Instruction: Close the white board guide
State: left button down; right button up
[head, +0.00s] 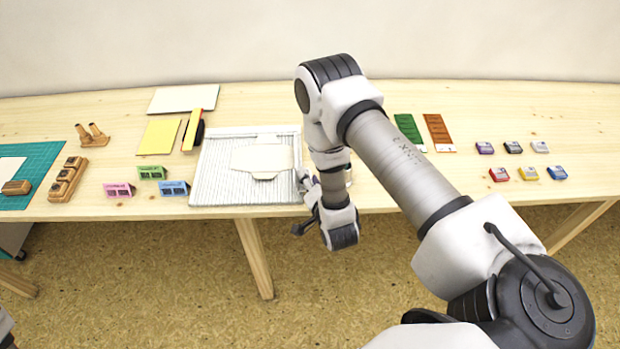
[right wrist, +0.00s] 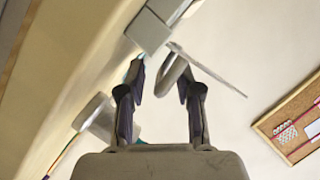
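The white scoring board (head: 212,172) lies on the table, with a cream envelope-like sheet (head: 262,158) on its ridged surface. A narrow pale strip runs along its back edge. My right gripper (head: 306,184) is at the board's right front corner, partly hidden by my arm. In the right wrist view its two fingers (right wrist: 162,68) are apart. A grey looped piece (right wrist: 172,76) lies between the fingertips, closer to the right finger, with a thin pale plate (right wrist: 215,72) beside it. I cannot tell whether this is the guide or whether a finger touches it. My left gripper is out of view.
Left of the board stand pink (head: 118,190), green (head: 152,173) and blue (head: 174,188) small boxes. Yellow card (head: 158,137) lies behind them. Green (head: 409,130) and brown (head: 438,131) strips and several inkpads (head: 528,173) are at right. The table's front edge is close to my gripper.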

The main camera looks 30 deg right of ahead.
aim_at(297, 168)
grip_shut()
jog(key=shift+r, duration=0.15)
jog(key=shift+w+a+r+n+g+h+p, duration=0.15)
jog(key=shift+r+n+g+p, duration=0.1)
jog(key=shift+n, duration=0.3)
jog(key=shift+w+a+r+n+g+h+p, duration=0.15)
jog(key=shift+n+g, duration=0.1)
jog(key=shift+n, duration=0.3)
jog(key=shift+w+a+r+n+g+h, duration=0.1)
jog(key=shift+a+n+g+h, duration=0.1)
jog(key=shift+n+g+h, duration=0.3)
jog(key=shift+a+r+n+g+h, duration=0.1)
jog(key=shift+a+n+h, duration=0.1)
jog(key=shift+n, duration=0.5)
jog(key=n+h, duration=0.1)
jog(key=a+n+g+h+b, duration=0.1)
jog(key=n, duration=0.1)
jog(key=shift+w, duration=0.35)
jog(key=n+h+b, duration=0.1)
jog(key=a+n+g+h+b, duration=0.1)
jog(key=n, duration=0.1)
jog(key=shift+w+a, duration=0.15)
jog(key=shift+w, duration=0.2)
jog(key=shift+n, duration=0.4)
